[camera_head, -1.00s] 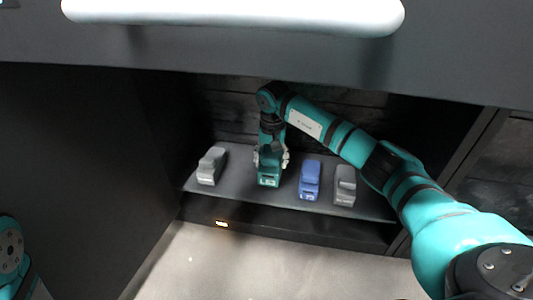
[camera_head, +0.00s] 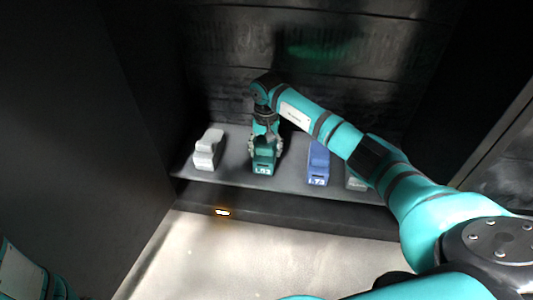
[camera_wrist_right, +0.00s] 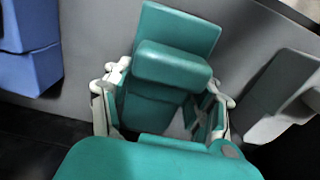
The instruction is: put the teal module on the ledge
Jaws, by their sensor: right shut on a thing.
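The teal module (camera_head: 263,166) is at the dark grey ledge (camera_head: 229,175), between a light grey module and a blue module. My right gripper (camera_head: 266,145) reaches down from above and is shut on the teal module, a finger on each side. In the right wrist view the teal module (camera_wrist_right: 172,65) fills the middle, with the right gripper (camera_wrist_right: 163,103) around it. I cannot tell whether its underside touches the ledge. My left gripper is not in view.
A light grey module (camera_head: 208,149) stands to the left. A blue module (camera_head: 318,164) stands to the right, with a grey module (camera_head: 355,180) beyond it, partly behind my right arm. Dark walls enclose the ledge at the back and left.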

